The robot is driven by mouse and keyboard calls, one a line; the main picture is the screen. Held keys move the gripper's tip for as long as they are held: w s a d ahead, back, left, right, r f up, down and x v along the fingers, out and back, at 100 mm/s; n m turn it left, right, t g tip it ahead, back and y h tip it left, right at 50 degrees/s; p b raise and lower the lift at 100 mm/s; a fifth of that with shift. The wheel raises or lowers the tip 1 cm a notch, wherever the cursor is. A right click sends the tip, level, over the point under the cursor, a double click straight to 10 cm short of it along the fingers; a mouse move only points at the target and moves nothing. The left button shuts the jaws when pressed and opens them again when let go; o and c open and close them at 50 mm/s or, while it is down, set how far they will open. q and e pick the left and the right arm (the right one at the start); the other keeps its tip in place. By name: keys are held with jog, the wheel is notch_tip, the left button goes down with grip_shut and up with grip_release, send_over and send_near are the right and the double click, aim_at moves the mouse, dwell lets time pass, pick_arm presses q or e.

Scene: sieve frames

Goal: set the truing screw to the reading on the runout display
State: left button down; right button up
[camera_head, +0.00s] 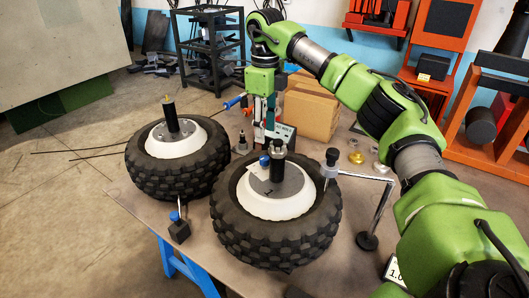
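Two black-tyred wheels with white hubs lie flat on the brown table, a left wheel (180,158) and a front wheel (275,228), each with a dark post at its centre. A small blue knob (264,160) shows on the front wheel's hub; I cannot tell whether it is the truing screw. A white panel reading about "1.0" (393,271) is mostly hidden behind my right arm. My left gripper is out of view.
A probe (330,163) on a metal stand (368,240) reaches over the front wheel's right rim. A cardboard box (312,108) and small brass weights (356,156) are behind.

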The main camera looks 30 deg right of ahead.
aim_at(265, 158)
notch_tip(265, 158, down, 9)
jog(key=shift+f+p, duration=0.1)
jog(key=shift+p, duration=0.7)
grip_shut()
